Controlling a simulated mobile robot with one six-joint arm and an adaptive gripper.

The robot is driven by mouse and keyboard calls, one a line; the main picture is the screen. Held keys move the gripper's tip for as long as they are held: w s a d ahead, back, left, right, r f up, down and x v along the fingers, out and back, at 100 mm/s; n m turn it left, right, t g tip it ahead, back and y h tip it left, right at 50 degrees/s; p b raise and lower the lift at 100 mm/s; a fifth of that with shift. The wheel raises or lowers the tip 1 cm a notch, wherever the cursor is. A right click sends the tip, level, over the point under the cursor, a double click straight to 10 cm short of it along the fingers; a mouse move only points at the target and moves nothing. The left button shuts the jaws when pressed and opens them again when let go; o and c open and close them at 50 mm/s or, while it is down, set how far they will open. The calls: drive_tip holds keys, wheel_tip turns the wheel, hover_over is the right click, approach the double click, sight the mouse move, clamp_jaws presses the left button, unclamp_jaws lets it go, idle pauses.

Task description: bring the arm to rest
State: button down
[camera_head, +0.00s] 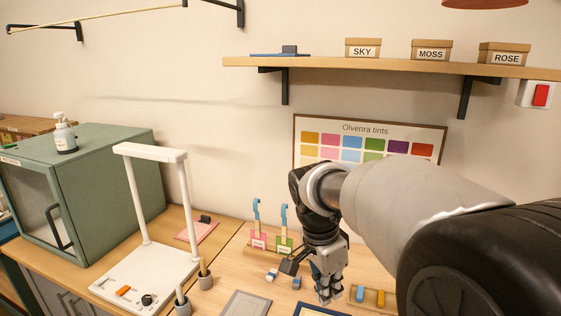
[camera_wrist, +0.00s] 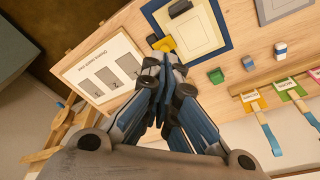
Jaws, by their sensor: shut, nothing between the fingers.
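My arm reaches in from the right side of the head view. My gripper (camera_head: 328,297) points down over the front of the wooden table (camera_head: 218,240). In the wrist view my gripper (camera_wrist: 166,72) has its fingers together with nothing held between them. Below the fingertips are a blue-bordered sheet (camera_wrist: 224,40) and a yellow block (camera_wrist: 163,44). The gripper appears above the table, but the exact gap cannot be judged. The fingers and arm hide part of the tabletop.
A white frame stand (camera_head: 140,203) and green cabinet (camera_head: 100,160) stand left. Pink and green tagged holders (camera_head: 258,240) with blue-tipped tools stand behind my gripper. Blue and orange blocks (camera_head: 380,298) lie right of it. A shelf (camera_head: 350,66) with labelled boxes is above.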

drive_tip(key=s+d+r+n+t+y, duration=0.1)
drive_tip(key=s+d+n+t, duration=0.1)
drive_tip(key=s+n, duration=0.4)
drive_tip(key=s+d+r+n+t+y, duration=0.1)
drive_tip(key=s+n, duration=0.6)
drive_tip(key=s, duration=0.9)
drive_tip(key=shift+s+d+t, duration=0.25)
drive_tip(key=shift+d+t, duration=0.35)
